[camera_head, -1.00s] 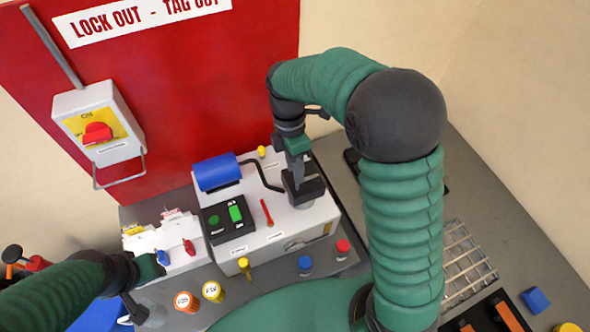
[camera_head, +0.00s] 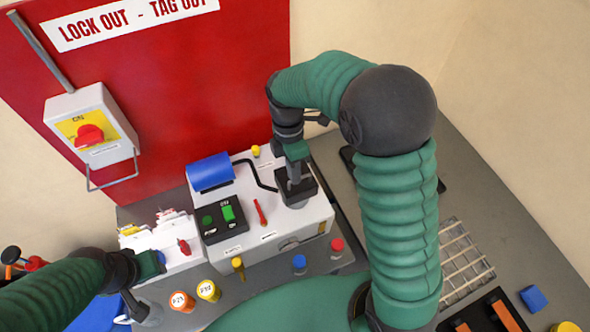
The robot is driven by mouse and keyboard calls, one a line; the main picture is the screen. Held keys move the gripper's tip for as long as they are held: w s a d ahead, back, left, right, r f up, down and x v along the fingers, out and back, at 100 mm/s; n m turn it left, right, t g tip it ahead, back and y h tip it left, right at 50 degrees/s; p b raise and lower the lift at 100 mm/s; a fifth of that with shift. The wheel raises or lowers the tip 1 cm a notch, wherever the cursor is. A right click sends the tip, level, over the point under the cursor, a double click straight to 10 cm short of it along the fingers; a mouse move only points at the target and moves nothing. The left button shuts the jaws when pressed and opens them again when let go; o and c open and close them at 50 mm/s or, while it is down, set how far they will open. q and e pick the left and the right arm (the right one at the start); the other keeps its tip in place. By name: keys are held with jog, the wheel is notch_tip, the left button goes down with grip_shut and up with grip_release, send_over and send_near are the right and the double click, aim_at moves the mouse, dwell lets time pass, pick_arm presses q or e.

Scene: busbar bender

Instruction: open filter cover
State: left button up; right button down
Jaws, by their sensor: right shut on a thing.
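The white machine box (camera_head: 281,222) stands on the grey bench in front of the red board. A dark square piece, which looks like the filter cover (camera_head: 304,195), sits at the right end of its top. My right gripper (camera_head: 294,181) reaches down onto this piece from above and is shut on its raised middle. The fingertips are small and partly hidden against the dark piece. The piece appears still seated on the box. My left gripper (camera_head: 146,308) is low at the left, away from the box; its fingers are not clear.
A blue cylinder (camera_head: 210,172), a black cable, a red lever (camera_head: 260,213) and a black button panel (camera_head: 222,218) are on the box. White breakers (camera_head: 165,247) stand left of it. Colored knobs and round tags line the front. A wire grid (camera_head: 465,262) lies right.

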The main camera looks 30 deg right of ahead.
jog(key=shift+d, duration=0.45)
jog(key=shift+a, duration=0.1)
dwell(0.5)
jog(key=shift+w+r, duration=0.1)
